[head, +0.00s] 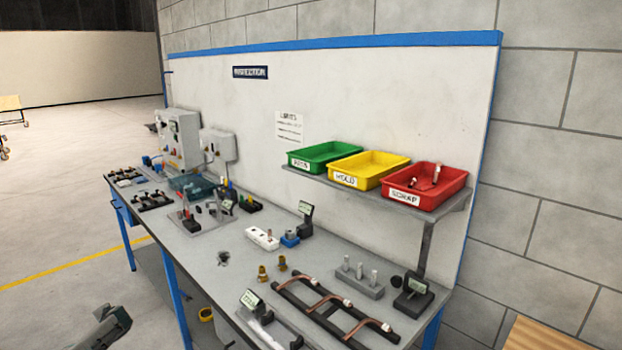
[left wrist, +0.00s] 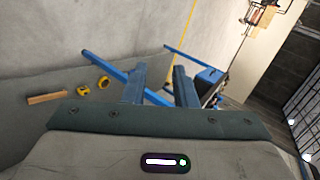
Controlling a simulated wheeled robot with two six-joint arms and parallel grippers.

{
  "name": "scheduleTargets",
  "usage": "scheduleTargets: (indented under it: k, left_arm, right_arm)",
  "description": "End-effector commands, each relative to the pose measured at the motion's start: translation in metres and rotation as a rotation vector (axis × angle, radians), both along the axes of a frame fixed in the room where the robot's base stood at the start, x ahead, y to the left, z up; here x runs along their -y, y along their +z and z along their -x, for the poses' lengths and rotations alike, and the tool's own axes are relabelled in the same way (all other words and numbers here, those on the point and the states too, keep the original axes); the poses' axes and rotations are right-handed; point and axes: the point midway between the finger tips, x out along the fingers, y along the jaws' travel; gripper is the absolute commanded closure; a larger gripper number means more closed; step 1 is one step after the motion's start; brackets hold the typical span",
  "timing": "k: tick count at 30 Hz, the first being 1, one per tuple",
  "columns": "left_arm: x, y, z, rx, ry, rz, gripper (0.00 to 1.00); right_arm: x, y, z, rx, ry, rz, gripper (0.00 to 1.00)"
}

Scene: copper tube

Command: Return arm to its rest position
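My left gripper (head: 122,318) is at the bottom left of the head view, beside the bench and off its front edge, over the floor. In the left wrist view its two dark fingers (left wrist: 160,88) stand apart with nothing between them. My right gripper is in neither view. Bent copper tubes (head: 317,304) with white ends lie across a black rack (head: 292,297) at the near end of the bench, well to the right of my left gripper.
The grey bench (head: 210,255) on blue legs carries several fixtures and gauges. Green (head: 325,155), yellow (head: 368,170) and red (head: 427,186) trays stand on a shelf; the red one holds pieces.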

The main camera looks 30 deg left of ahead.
Motion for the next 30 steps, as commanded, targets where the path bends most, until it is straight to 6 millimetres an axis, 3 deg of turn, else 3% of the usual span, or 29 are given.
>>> scheduleTargets:
  k: [1, 3, 15, 23, 26, 30]
  left_arm:
    - [0.001, -0.014, 0.021, -0.033, -0.046, -0.005, 0.75]
    - [0.004, -0.028, 0.043, -0.063, -0.106, -0.008, 0.75]
    - [0.025, -0.078, 0.141, -0.175, -0.345, 0.036, 0.75]
    - [0.113, -0.177, 0.165, -0.140, -0.302, 0.182, 0.75]
    - [0.160, -0.218, 0.178, -0.128, -0.285, 0.250, 0.75]
    - [0.242, -0.279, 0.197, -0.107, -0.258, 0.364, 0.75]
  right_arm:
    - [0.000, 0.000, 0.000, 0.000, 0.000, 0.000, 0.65]
    - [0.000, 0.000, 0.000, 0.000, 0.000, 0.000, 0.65]
    - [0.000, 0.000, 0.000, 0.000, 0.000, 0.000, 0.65]
    - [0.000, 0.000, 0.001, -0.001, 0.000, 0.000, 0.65]
    - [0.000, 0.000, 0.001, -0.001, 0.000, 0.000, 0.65]
    - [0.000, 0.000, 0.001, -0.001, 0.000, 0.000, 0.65]
